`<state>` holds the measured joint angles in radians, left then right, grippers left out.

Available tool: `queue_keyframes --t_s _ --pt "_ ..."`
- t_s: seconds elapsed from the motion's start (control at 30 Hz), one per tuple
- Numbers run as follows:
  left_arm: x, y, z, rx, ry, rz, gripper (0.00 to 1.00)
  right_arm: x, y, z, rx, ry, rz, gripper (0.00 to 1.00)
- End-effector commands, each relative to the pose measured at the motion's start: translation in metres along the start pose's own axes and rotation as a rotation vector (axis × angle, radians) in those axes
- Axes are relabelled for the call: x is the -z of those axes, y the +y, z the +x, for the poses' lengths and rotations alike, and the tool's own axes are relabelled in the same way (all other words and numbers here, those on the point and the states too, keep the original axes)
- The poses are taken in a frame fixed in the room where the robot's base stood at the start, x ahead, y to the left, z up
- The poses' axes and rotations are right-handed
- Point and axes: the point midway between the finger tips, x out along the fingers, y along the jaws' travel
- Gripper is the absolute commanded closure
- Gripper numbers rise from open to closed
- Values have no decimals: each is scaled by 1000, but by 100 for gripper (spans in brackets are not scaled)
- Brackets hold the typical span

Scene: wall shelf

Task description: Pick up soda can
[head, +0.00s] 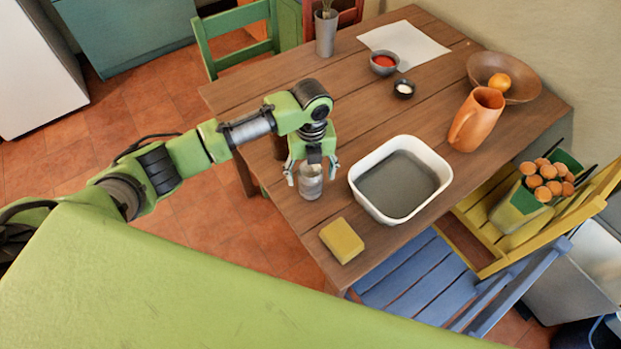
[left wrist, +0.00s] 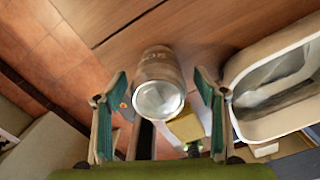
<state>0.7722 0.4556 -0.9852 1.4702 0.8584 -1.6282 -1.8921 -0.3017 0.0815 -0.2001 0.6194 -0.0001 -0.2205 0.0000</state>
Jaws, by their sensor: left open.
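The soda can (head: 311,183) is a small silver-grey can near the left edge of the wooden table, just left of the white basin. It also shows in the left wrist view (left wrist: 158,85), with its round end facing the camera. My left gripper (head: 311,176) is open above and around the can. In the left wrist view the two green-padded fingers (left wrist: 160,100) stand on either side of the can, with a visible gap on each side. Nothing is held. My right gripper is not in view.
The white basin (head: 355,186) with grey contents stands close to the right of the can. A yellow sponge (head: 342,241) lies toward the near corner. An orange jug (head: 477,120), small bowls (head: 384,64) and a fruit bowl (head: 520,86) are farther off. A blue chair (head: 415,280) stands at the near side.

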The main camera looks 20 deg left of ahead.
Motion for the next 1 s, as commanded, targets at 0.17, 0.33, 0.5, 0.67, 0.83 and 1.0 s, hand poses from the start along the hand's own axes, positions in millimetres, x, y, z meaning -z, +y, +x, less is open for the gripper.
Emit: queue_keyframes --t_s 0.17,0.33,0.5,0.67,0.83,1.0 --pt "4 3 24 -3 3 -2 35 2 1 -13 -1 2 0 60" --pt "3 2 45 -1 1 -2 35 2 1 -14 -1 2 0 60" --pt "2 2 48 0 -1 -1 35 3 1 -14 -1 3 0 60" --pt "2 2 48 0 -1 -1 53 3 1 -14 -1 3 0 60" --pt "2 2 48 0 -1 -1 66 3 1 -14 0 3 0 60" --pt "2 2 48 0 -1 -1 66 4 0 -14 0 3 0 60"
